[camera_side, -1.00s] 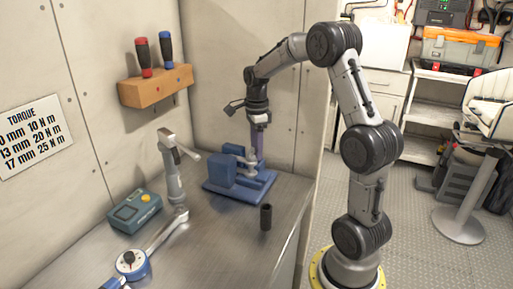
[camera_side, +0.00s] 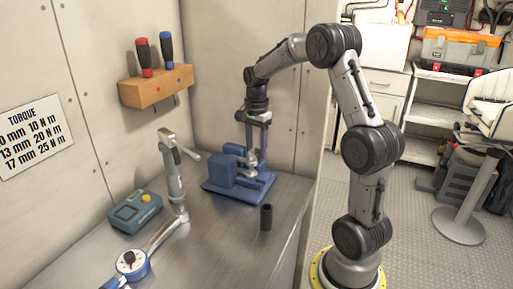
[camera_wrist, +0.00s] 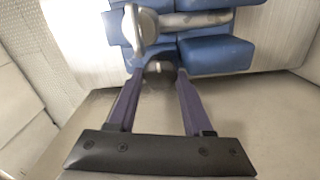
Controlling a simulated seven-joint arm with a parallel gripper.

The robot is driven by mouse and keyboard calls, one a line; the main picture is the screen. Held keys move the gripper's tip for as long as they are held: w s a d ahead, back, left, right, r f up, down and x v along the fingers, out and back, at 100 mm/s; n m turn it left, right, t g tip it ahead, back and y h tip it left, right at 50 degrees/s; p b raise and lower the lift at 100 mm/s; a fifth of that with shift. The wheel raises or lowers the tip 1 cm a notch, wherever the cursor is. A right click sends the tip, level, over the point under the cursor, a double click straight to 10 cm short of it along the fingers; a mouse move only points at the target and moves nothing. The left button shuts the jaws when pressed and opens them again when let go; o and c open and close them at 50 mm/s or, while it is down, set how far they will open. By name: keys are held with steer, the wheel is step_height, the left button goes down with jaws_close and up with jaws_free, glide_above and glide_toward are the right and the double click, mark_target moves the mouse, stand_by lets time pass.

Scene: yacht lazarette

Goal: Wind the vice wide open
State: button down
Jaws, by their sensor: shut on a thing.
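The blue vice (camera_side: 222,172) stands on the metal bench near the back wall. In the wrist view its blue body (camera_wrist: 215,55) lies across the top, with a grey metal screw (camera_wrist: 195,21) and a pale handle (camera_wrist: 140,30). How wide its jaws stand apart is hard to tell. My gripper (camera_side: 252,160) points straight down over the right part of the vice. In the wrist view its two purple fingers (camera_wrist: 158,72) close in on a rounded metal end of the handle. The fingers hide part of the handle in the side view.
A black socket (camera_side: 266,217) stands upright near the bench's right edge. A torque wrench (camera_side: 133,263), a green tester box (camera_side: 135,211) and a grey upright tool (camera_side: 172,170) are on the left. A wooden rack (camera_side: 156,87) with two screwdrivers hangs on the wall.

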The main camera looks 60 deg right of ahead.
steer(key=shift+r, duration=0.1)
stand_by(0.4)
steer(key=shift+c, duration=1.5)
jaws_free()
step_height(320, 180, up, 14)
